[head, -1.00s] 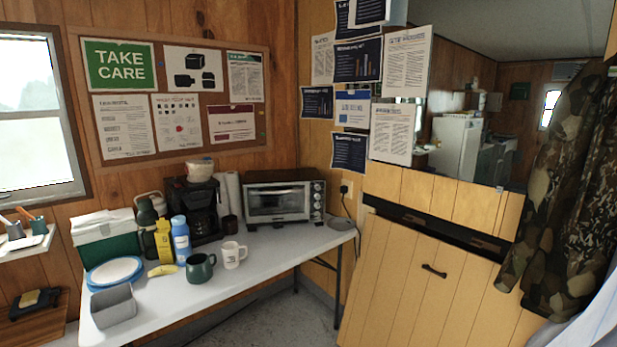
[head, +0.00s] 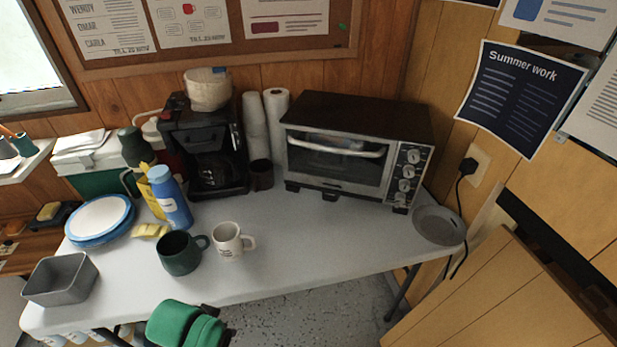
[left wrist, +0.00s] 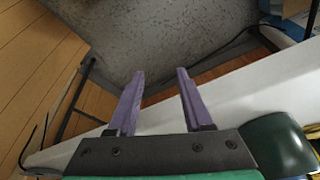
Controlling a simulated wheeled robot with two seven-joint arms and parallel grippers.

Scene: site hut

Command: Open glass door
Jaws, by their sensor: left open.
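The toaster oven (head: 352,150) stands at the back of the white table, black on top with a silver front. Its glass door (head: 335,163) is closed, with a pale bar handle (head: 337,146) along the upper edge and knobs to the right. My left gripper, with its green body (head: 185,325), is at the table's front edge in the head view, below and left of the oven and apart from it; its fingers are hidden there. In the left wrist view its two purple fingers (left wrist: 160,88) are spread with nothing between them. My right gripper is not in view.
A green mug (head: 181,253) and a white mug (head: 229,241) stand in front, left of the oven. A coffee maker (head: 207,150), paper rolls (head: 276,112) and a dark cup (head: 261,174) are at its left. A grey plate (head: 438,225) lies right. The table before the oven is clear.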

